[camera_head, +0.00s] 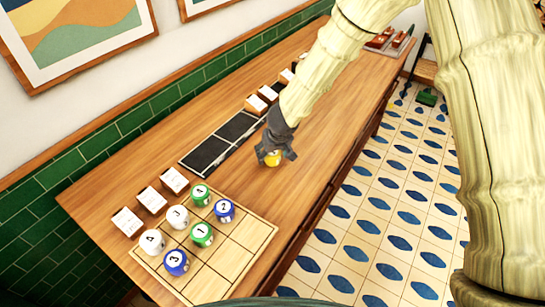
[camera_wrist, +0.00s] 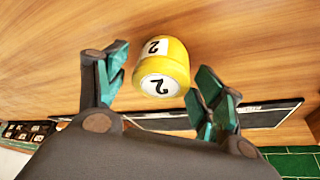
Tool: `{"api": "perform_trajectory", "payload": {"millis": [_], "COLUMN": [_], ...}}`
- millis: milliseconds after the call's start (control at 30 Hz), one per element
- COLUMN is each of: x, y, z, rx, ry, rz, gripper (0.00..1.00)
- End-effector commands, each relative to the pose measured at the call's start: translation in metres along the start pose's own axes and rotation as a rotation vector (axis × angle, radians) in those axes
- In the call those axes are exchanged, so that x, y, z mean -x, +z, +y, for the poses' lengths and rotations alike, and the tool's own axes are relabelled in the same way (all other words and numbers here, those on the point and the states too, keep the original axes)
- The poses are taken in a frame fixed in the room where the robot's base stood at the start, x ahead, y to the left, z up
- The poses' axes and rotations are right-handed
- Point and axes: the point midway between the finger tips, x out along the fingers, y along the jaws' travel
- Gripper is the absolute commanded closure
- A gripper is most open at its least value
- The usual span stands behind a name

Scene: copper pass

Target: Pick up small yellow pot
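The small yellow pot (camera_wrist: 172,60) stands on the wooden counter, with a white label and a white top that both carry a "2". In the head view the yellow pot (camera_head: 272,158) is partly hidden by my gripper (camera_head: 275,150). In the wrist view my gripper (camera_wrist: 165,85) is open, with its teal-padded fingers on either side of the pot. Gaps show between the pot and the fingers on both sides.
A wooden grid board (camera_head: 232,261) at the near end holds several blue, green and white numbered pots. White-faced blocks (camera_head: 127,222) stand beside it. Black panels (camera_head: 205,155) lie behind my gripper. A green-tiled wall (camera_head: 60,180) bounds the counter; bare counter (camera_head: 325,125) lies to the right.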

Motion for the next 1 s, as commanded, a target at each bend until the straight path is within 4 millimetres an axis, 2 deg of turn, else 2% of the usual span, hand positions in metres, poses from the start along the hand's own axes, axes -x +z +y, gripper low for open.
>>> {"api": "perform_trajectory", "payload": {"millis": [33,200,233,567,933,1000], "x": [0.0,0.0,0.0,0.004,0.037,0.033], "y": [0.0,0.0,0.0,-0.002,-0.015,-0.007], "z": [0.0,0.0,0.0,0.0,0.0,-0.003], "rx": [0.0,0.0,0.0,0.0,-0.001,0.001], "ry": [0.0,0.0,0.0,0.001,0.001,0.001], "rz": [0.0,0.0,0.0,0.0,0.001,0.0], "gripper": [0.47,0.78,0.8,0.8,0.8,0.8]}}
